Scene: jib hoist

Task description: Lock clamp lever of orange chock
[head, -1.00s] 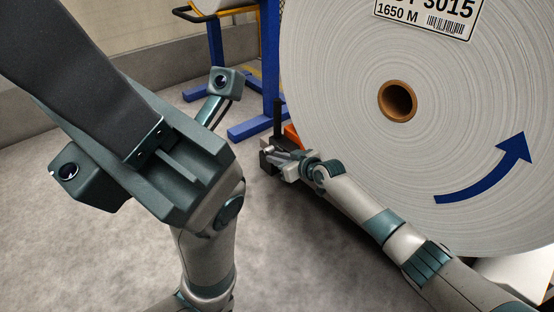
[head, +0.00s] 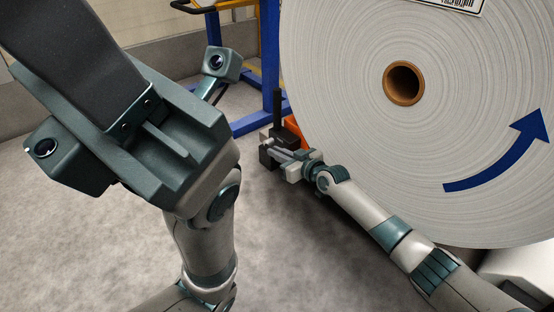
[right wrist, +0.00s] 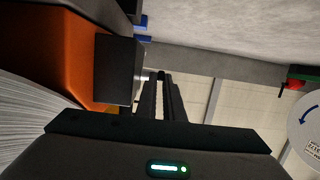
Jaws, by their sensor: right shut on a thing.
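The orange chock (head: 294,125) shows beside the lower left edge of the big paper roll. It is large and close in the right wrist view (right wrist: 70,45), with a dark block (right wrist: 118,68) on its side. A black upright bar (head: 277,106) rises by the chock in the head view. My right gripper (head: 275,151) is at the dark clamp block, its fingers shut on the clamp lever, which they mostly hide. In the right wrist view the narrow dark fingers (right wrist: 162,80) meet a small pale metal part. My left gripper (head: 130,130) looms close, its fingertips unclear.
The paper roll (head: 460,110) with a brown core and blue arrow fills the right side, close to my right arm. A blue stand (head: 269,60) is behind the chock. The grey floor (head: 100,245) left of the chock is open.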

